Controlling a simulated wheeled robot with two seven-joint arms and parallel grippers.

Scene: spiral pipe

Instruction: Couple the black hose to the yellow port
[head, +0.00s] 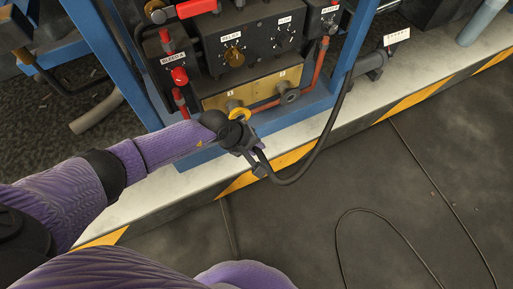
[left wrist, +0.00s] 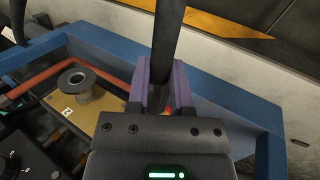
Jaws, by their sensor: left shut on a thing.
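My left gripper (head: 250,150) is shut on the black hose (head: 318,150) just in front of the brass panel. In the left wrist view the hose (left wrist: 167,38) runs between the two purple fingers (left wrist: 164,90). From the gripper the hose dips, then curves up to the right. The yellow port (head: 238,112) shows as a yellow ring on the brass panel, right above the gripper in the head view. The gripper partly covers it there, and I cannot tell whether the hose end touches it. The yellow port is hidden in the left wrist view. My right gripper is not in view.
A grey port (head: 290,95) labelled 2 sits right of the yellow one; it also shows in the left wrist view (left wrist: 80,84). A red pipe (head: 318,66), red-handled valves (head: 179,76) and a blue frame (head: 343,72) surround the panel. The floor right is clear except for a thin cable (head: 385,213).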

